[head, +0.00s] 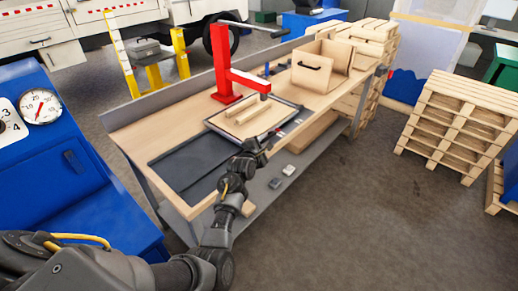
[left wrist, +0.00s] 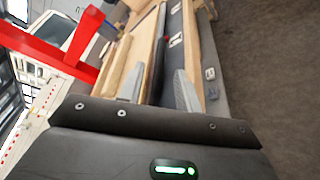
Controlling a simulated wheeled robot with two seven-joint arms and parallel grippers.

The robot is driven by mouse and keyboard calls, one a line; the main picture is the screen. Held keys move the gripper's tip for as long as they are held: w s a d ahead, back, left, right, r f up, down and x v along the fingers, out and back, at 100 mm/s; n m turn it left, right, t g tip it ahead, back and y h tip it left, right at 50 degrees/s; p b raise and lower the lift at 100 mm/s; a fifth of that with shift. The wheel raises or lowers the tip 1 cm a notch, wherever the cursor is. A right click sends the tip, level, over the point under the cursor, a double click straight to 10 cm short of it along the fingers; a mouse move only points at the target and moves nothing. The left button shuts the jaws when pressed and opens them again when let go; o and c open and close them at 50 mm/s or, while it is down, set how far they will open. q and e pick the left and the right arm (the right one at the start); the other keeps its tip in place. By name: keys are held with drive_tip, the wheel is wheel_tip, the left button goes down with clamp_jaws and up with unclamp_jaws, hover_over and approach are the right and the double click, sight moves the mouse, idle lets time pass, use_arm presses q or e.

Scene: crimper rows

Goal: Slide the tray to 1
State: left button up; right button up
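The tray (head: 225,127) is a pale wooden board with a dark rim, lying on the workbench below the red press (head: 222,62). Two light wooden strips (head: 250,110) lie on it. My left gripper (head: 264,144) is at the tray's near front edge. In the left wrist view its two grey fingers (left wrist: 159,88) stand apart, with the tray's dark rim (left wrist: 157,62) running between them. I see a gap beside the rim, and contact is unclear. Small white labels (left wrist: 176,39) sit along the bench's front edge; I cannot read their numbers. My right gripper is out of view.
A dark flat panel (head: 190,163) lies on the bench left of the tray. An open wooden box (head: 322,65) and small blue items stand to the right. Pallets (head: 458,125) stand at the right. Two small items (head: 288,170) lie on the lower shelf.

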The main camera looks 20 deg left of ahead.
use_arm(q)
drive_tip(key=v, duration=0.5)
idle(0.5)
